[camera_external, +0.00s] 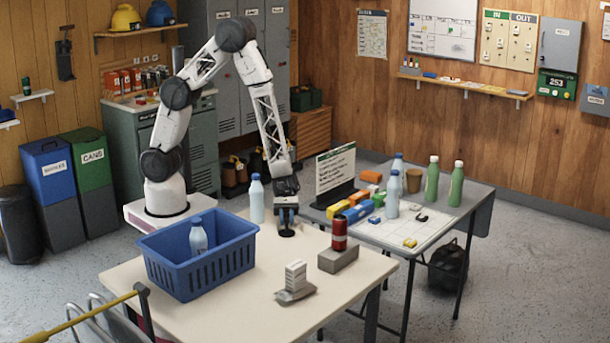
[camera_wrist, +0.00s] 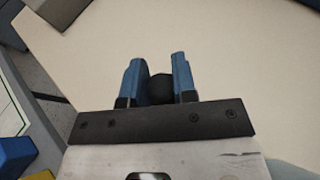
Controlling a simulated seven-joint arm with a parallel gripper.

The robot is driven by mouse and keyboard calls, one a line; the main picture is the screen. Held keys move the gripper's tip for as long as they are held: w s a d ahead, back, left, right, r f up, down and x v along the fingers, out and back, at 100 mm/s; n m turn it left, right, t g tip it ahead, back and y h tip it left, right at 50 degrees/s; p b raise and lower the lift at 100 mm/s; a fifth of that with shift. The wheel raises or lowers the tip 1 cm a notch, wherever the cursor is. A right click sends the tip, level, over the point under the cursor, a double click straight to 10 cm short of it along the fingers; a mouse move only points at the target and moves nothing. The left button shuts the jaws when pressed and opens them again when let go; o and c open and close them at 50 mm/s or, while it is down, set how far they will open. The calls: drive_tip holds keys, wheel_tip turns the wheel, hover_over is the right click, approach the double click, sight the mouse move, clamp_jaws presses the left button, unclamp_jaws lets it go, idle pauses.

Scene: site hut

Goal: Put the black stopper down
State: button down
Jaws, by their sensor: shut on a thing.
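The black stopper (camera_external: 287,232) is at my gripper's fingertips over the cream table (camera_external: 232,308), near its back edge. In the external view its lower end is at or just above the table top; I cannot tell if it touches. My gripper (camera_external: 287,215) points down and is shut on the stopper. In the wrist view the dark round stopper (camera_wrist: 160,88) sits between the two blue fingers of my gripper (camera_wrist: 158,75), partly hidden by them.
A blue crate (camera_external: 205,262) holding a bottle stands left on the cream table. A bottle (camera_external: 257,200) stands just left of my gripper. A red can (camera_external: 339,233) stands on a grey block (camera_external: 338,259) to the right. A grey object (camera_external: 295,284) is in front. The grey table behind is crowded.

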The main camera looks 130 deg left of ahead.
drive_tip(key=c, duration=0.9)
unclamp_jaws()
drive_tip(key=shift+r, duration=0.1)
drive_tip(key=shift+s+a, duration=0.1)
drive_tip(key=shift+v, duration=5.85)
drive_tip(key=shift+r, duration=0.1)
